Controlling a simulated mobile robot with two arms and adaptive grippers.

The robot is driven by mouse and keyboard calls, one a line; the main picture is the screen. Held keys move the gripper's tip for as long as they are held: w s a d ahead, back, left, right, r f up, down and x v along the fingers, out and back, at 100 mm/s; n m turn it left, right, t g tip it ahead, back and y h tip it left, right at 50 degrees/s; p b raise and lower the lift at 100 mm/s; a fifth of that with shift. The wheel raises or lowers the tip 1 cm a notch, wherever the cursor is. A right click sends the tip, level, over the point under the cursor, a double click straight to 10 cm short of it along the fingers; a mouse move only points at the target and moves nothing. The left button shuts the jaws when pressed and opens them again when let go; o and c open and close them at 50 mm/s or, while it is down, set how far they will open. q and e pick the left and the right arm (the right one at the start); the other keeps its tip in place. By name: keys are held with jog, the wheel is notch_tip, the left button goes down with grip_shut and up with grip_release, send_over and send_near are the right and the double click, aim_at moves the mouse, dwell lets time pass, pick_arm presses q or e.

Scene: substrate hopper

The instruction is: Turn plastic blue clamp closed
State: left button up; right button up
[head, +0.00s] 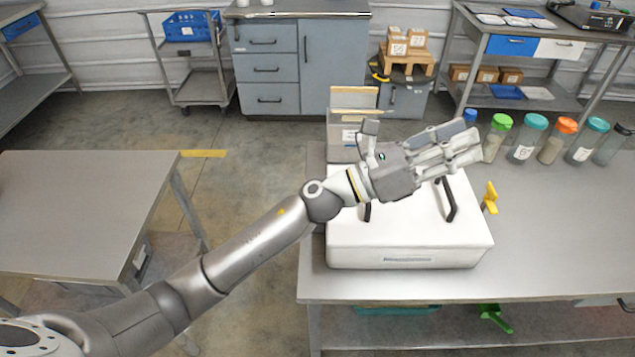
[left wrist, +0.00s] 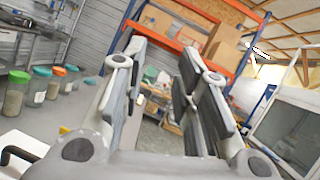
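My left gripper (head: 466,143) reaches over the white box (head: 405,250) on the right-hand table, fingers pointing right. Its two fingers stand apart with nothing between them in the left wrist view (left wrist: 162,60). I cannot make out a blue clamp for certain. A small blue piece (head: 470,114) shows just behind the fingertips; it looks like a jar lid, but its lower part is hidden. A yellow clamp-like handle (head: 490,196) stands at the box's right side. My right gripper is not in view.
Several lidded jars (head: 528,138) line the table's back right. Black handles (head: 449,205) rise from the box's top. A bin with cardboard (head: 345,130) stands behind the box. The tabletop (head: 560,235) right of the box is clear. An empty table (head: 80,205) stands left.

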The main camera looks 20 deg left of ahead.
pick_arm(q)
notch_tip(320, 180, down, 10)
jog(key=s+d+m+g+y, duration=0.1)
jog(key=m+g+y, duration=0.8)
jog(key=m, duration=0.9)
jog(key=w+a+f+m+g+y, duration=0.1)
jog(key=w+a+m+y, duration=0.4)
jog(key=a, duration=0.7)
jog(key=w+a+f+y, duration=0.1)
jog(key=w+a+y, duration=0.35)
jog(key=a, duration=0.85)
jog(key=shift+y, duration=0.85)
jog(key=f+p, duration=0.1)
jog(key=f, duration=0.2)
jog(key=s+f, duration=0.1)
jog(key=f, duration=0.2)
jog(key=s+f+p, duration=0.1)
jog(key=f, duration=0.3)
jog(key=shift+d+f+p, duration=0.1)
jog(key=shift+d+p, duration=0.05)
jog(key=shift+p, duration=0.15)
jog(key=shift+c, duration=0.3)
grip_shut()
